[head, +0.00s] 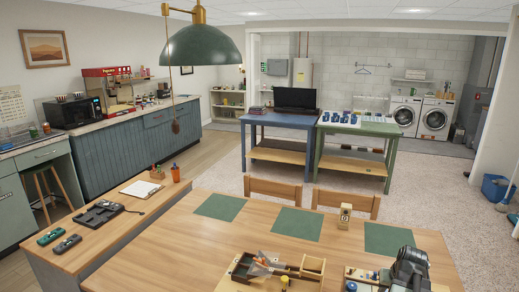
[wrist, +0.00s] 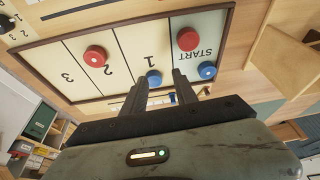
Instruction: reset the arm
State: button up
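My gripper (wrist: 160,90) shows in the wrist view with its two dark fingers apart and a gap between them. Nothing is clearly held; a small blue and white thing beyond the gap is partly hidden. The fingers point toward a game board (wrist: 73,68) marked START, 1, 2 and 3. Red discs (wrist: 188,39) and blue discs (wrist: 207,70) lie on the board. In the head view my grey arm end (head: 410,268) is at the bottom right, over the table's near edge; its fingertips cannot be made out.
The wooden table (head: 160,245) holds green mats (head: 295,221), a small wooden block (head: 345,216) and an open wooden tray (head: 240,268) left of my arm. Two chairs (head: 275,190) stand at the far side. The table's left-middle part is clear.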

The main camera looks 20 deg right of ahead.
jog(key=w+a+n+g, duration=0.1)
jog(key=w+a, duration=0.2)
jog(key=a, duration=0.8)
jog(key=w+a+n+y, duration=0.1)
jog(key=w+a+n, duration=0.1)
jog(key=a, duration=1)
jog(key=w+a+f+n+g+y, duration=0.1)
jog(key=w+a, duration=0.3)
jog(key=a, duration=0.8)
jog(key=shift+w+f+n+g, duration=0.1)
jog(key=shift+w+n+g, duration=0.15)
jog(key=shift+n, duration=0.25)
jog(key=s+a+n, duration=0.1)
jog(key=a, duration=0.7)
jog(key=shift+s+a+g, duration=0.2)
jog(key=shift+a+g, duration=0.15)
jog(key=shift+g, duration=0.1)
